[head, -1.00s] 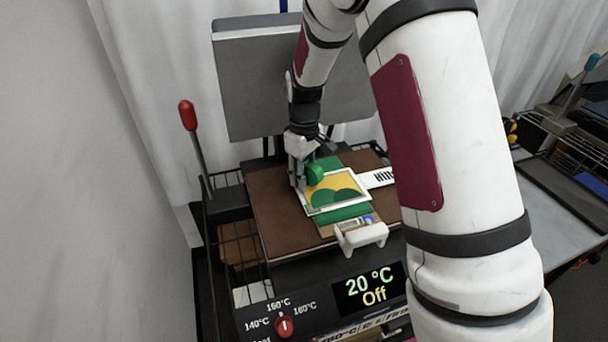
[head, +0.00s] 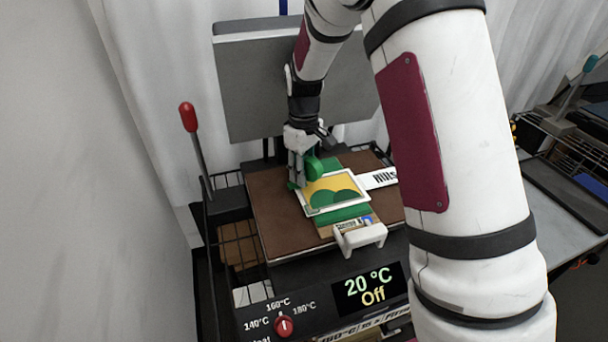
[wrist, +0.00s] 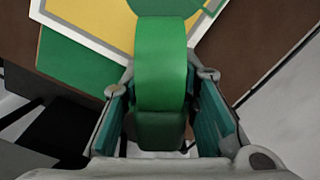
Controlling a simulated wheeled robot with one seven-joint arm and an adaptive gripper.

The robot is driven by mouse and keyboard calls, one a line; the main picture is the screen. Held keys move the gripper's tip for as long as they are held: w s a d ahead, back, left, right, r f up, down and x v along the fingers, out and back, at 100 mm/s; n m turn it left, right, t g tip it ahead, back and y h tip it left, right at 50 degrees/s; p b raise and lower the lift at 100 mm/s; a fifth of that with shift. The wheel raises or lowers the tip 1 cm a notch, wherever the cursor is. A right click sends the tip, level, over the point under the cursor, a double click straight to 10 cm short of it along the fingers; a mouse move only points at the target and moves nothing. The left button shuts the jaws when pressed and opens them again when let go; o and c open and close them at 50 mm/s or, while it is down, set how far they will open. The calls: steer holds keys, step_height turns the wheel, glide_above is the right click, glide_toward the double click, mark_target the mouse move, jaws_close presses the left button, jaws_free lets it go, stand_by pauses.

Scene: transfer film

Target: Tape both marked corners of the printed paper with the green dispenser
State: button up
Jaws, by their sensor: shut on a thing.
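The printed paper (head: 336,185), with a yellow field, green hills and a pale border, lies over a green piece (head: 345,214) on the brown press bed. My gripper (head: 304,178) is shut on the green tape dispenser (head: 315,167), by the paper's far left corner. In the wrist view the dispenser (wrist: 160,65) stands between the finger pads and covers part of the paper (wrist: 100,22). I cannot tell whether the dispenser touches the paper. A small mark shows at the paper's near left corner. Any mark or tape under the dispenser is hidden.
The brown bed (head: 272,212) belongs to a heat press with a raised grey plate (head: 262,80) behind and a red-knobbed lever (head: 188,116) at left. A white clamp-like piece (head: 360,238) stands at the front.

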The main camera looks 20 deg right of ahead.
steer(key=shift+w+r+p, duration=0.15)
steer(key=shift+r+p, duration=0.35)
steer(key=shift+r, duration=2.3)
steer(key=s+r+p, duration=0.5)
steer(key=b, duration=0.4)
glide_toward(317, 212)
steer(key=shift+w, duration=0.15)
steer(key=shift+f+b, duration=1.55)
steer(key=shift+f, duration=1.2)
steer(key=shift+f, duration=0.6)
steer(key=shift+r, duration=0.1)
